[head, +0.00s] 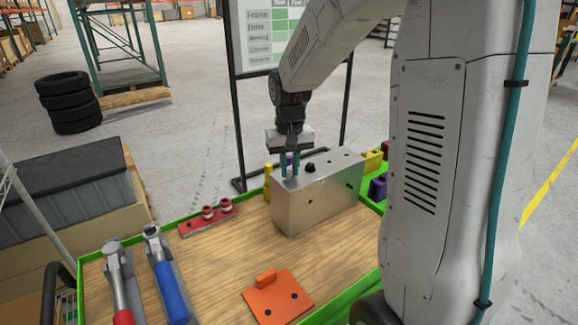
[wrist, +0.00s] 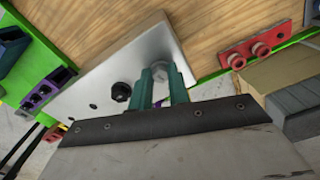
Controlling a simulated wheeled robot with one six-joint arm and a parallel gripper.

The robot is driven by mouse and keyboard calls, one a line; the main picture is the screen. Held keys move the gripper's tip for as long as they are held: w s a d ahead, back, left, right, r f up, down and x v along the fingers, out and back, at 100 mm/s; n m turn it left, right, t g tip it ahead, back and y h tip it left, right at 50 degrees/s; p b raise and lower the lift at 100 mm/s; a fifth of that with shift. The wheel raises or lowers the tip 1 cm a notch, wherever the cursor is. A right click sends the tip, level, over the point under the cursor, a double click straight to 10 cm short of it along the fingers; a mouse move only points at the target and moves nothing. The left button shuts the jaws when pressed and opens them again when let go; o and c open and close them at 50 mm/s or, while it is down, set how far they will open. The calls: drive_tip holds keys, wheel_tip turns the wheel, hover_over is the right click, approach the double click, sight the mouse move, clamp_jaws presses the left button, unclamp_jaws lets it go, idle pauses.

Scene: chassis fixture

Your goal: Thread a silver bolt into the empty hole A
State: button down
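A silver metal block (head: 318,206) stands on the wooden table top, with a black bolt (head: 310,168) in its top face. My gripper (head: 290,178) points down over the left end of the block, its two teal fingers close to the top face. In the wrist view the round head of a silver bolt (wrist: 159,70) sits between my fingertips (wrist: 160,76), touching or nearly touching both. The block (wrist: 100,82) shows there too, with the black bolt (wrist: 121,91) beside my fingers and an open hole (wrist: 93,106) farther left. The bolt's shank is hidden.
A red rack (head: 207,218) holds several red collars. Two hammer-like tools (head: 168,275) lie at the left front. An orange plate (head: 278,297) lies in front of the block. Purple (head: 378,188) and yellow (head: 373,161) parts stand behind it. A green rim edges the table.

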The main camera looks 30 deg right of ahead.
drive_tip(key=m, duration=0.8)
drive_tip(key=shift+w+f+m, duration=0.1)
drive_tip(key=shift+m, duration=0.2)
drive_tip(key=m, duration=0.4)
drive_tip(key=shift+w+a, duration=0.1)
drive_tip(key=m, duration=0.4)
drive_tip(key=shift+f+m, duration=0.1)
drive_tip(key=shift+m, duration=0.2)
drive_tip(key=c, duration=1.3)
unclamp_jaws()
drive_tip(key=shift+r, duration=4.5)
